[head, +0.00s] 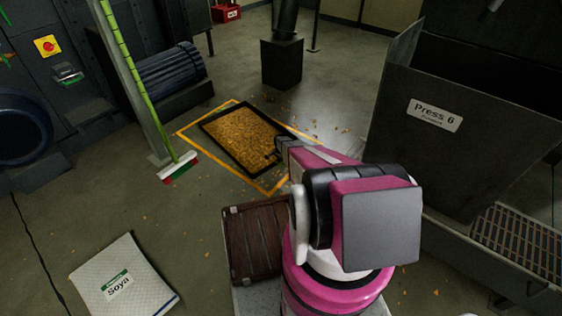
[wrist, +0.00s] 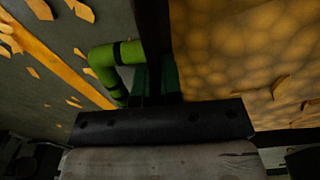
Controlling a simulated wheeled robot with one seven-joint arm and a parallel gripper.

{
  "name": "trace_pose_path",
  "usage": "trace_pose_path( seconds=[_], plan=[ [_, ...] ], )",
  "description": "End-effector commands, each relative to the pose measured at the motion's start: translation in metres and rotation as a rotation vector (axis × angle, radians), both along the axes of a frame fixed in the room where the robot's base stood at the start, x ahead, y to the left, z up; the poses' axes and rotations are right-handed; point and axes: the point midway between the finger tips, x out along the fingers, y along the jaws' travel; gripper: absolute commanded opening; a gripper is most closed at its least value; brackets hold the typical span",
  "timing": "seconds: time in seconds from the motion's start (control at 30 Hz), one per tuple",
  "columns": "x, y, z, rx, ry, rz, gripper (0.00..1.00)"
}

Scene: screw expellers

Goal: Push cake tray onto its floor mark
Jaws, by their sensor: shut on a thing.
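The cake tray (head: 228,152) is a dark, shallow, rectangular tray full of orange-brown cake. It lies flat on the floor within the yellow outline of the floor mark (head: 246,180). Its far-right side appears to lie over or against the outline, while a strip of floor shows on the left side. My gripper (head: 280,150) is at the tray's right side. In the wrist view, my gripper (wrist: 155,82) is shut on the dark tray rim (wrist: 155,30), with cake to the right. A bent green tube (wrist: 105,62) shows left of the fingers. My arm hides the near-right outline.
A broom (head: 178,166) stands left of the mark. The Press 6 hopper (head: 430,150) stands right. A black block (head: 281,63) stands beyond the tray. Crumbs are scattered around.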

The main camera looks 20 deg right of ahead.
Motion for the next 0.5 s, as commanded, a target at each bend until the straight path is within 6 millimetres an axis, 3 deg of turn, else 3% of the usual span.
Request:
trace_pose_path(
  seconds=[0.5],
  plan=[
    [-0.0042,0.0041,0.0005,0.000,0.000,0.009,0.00]
  ],
)
